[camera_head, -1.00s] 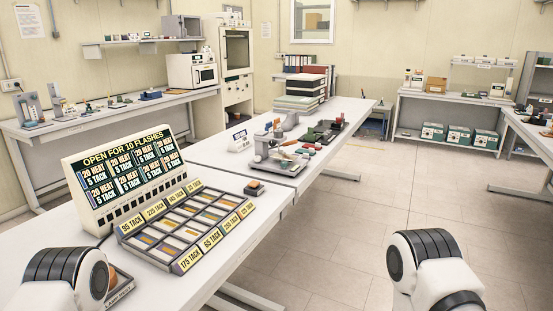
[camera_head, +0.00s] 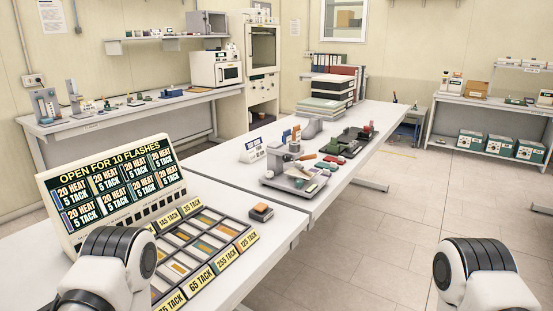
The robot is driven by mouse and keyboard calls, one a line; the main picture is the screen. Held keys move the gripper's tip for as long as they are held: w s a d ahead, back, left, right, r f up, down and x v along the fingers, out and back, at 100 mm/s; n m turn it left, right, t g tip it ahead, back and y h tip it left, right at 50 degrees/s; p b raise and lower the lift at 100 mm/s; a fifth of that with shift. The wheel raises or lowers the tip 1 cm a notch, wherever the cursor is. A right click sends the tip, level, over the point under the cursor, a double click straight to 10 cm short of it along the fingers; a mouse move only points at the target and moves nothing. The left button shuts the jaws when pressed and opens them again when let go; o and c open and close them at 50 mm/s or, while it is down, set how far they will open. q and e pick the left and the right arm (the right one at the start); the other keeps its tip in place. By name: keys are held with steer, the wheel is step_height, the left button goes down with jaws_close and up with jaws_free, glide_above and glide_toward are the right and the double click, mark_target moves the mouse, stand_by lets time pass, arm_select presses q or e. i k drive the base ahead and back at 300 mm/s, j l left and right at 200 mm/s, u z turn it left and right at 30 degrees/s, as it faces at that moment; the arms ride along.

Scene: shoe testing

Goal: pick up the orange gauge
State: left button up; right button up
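I cannot tell for sure which thing is the orange gauge. A small dark block with an orange top (camera_head: 261,211) sits on the near table, right of the sample tray (camera_head: 229,232). The tray's slots hold orange, brown and white strips. Only rounded white-and-black links of my arms show, at lower left and lower right; neither gripper is in view.
A sign board (camera_head: 112,190) stands behind the tray, and my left arm link hides the tray's near left part. Stacked binders (camera_head: 331,92), a small white label stand (camera_head: 253,152) and a dark green device (camera_head: 357,137) occupy the farther table. Floor (camera_head: 390,235) to the right is clear.

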mark_target(296, 132)
steer(key=i+l+u, duration=0.1)
steer(key=l, duration=0.25)
steer(key=i+l+u, duration=0.1)
steer(key=l, duration=0.25)
steer(key=i+l+u, duration=0.1)
steer(key=i+l, duration=0.15)
steer(key=l, duration=0.15)
steer(key=i+l+u, duration=0.1)
steer(key=l, duration=0.3)
steer(key=i+l+u, duration=0.1)
steer(key=l, duration=0.25)
